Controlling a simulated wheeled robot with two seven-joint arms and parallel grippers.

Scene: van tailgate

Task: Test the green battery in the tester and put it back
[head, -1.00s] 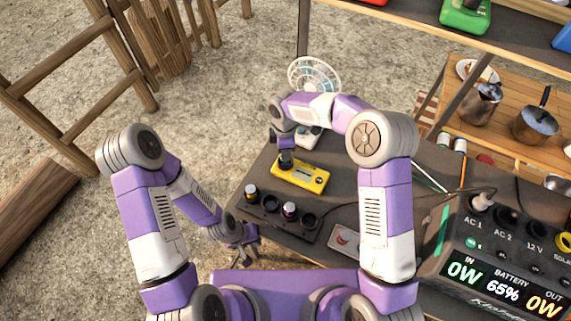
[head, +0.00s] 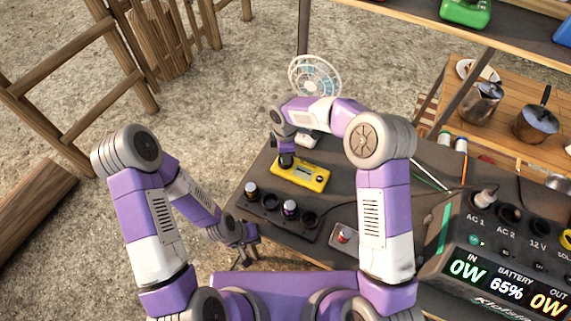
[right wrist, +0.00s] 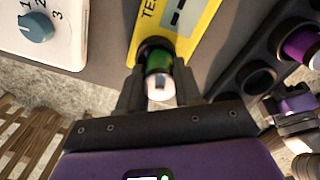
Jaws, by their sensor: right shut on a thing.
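The green battery (right wrist: 158,62) is held between the fingers of my right gripper (right wrist: 158,88). Its far end is at the dark round socket of the yellow tester (right wrist: 182,22); how deep it sits is hidden. In the head view my right gripper (head: 286,160) is over the left end of the tester (head: 312,180), and the battery is hidden. The dark battery rack (head: 268,216) lies in front of the tester with two batteries standing in it and empty holes. My left gripper (head: 246,243) hangs beside the bench's left front edge; its fingers are unclear.
A fan (head: 315,76) with a white base stands behind the tester; its blue dial (right wrist: 35,27) shows in the wrist view. A power station (head: 500,270) fills the right.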

